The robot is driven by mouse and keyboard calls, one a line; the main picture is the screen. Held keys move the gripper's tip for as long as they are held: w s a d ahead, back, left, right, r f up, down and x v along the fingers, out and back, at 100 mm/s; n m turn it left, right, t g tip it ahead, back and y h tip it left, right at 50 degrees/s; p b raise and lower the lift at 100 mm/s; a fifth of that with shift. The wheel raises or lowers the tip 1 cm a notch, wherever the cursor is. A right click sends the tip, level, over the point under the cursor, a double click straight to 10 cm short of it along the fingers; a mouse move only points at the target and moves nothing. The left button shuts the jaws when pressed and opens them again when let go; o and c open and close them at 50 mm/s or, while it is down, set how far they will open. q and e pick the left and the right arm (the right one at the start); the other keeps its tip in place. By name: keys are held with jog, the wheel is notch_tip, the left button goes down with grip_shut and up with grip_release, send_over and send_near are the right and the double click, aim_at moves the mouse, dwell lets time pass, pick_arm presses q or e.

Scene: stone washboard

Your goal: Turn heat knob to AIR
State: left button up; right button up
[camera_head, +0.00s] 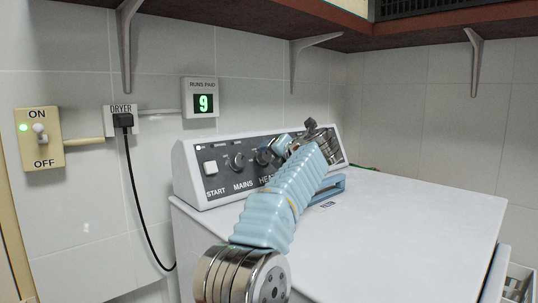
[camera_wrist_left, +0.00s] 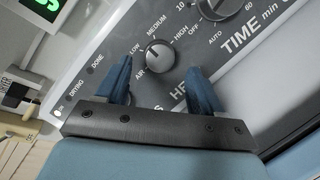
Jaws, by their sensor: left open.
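The dryer's dark control panel (camera_head: 225,165) carries a START button, a MAINS knob (camera_head: 237,160) and the heat knob (camera_head: 263,157), which is partly hidden by my left gripper. In the left wrist view the grey round heat knob (camera_wrist_left: 160,54) sits among the labels AIR, LOW, MEDIUM and HIGH. A pale mark shows on its upper left, towards LOW, but its exact setting is hard to read. My left gripper (camera_wrist_left: 159,68) is open, its two blue fingers on either side of the knob in that view. I cannot tell whether they touch it. My right gripper is not in view.
The time knob (camera_wrist_left: 212,8) stands beyond the right finger. A wall switch (camera_head: 39,138) with a green light, a dryer plug (camera_head: 123,120) with a black cord and a display reading 9 (camera_head: 203,103) are on the left wall. The white dryer top (camera_head: 410,215) is mostly clear.

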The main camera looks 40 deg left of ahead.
aim_at(266, 157)
pick_arm(q)
jog(key=shift+x, duration=1.65)
jog(key=shift+c, duration=0.4)
jog(key=c, duration=1)
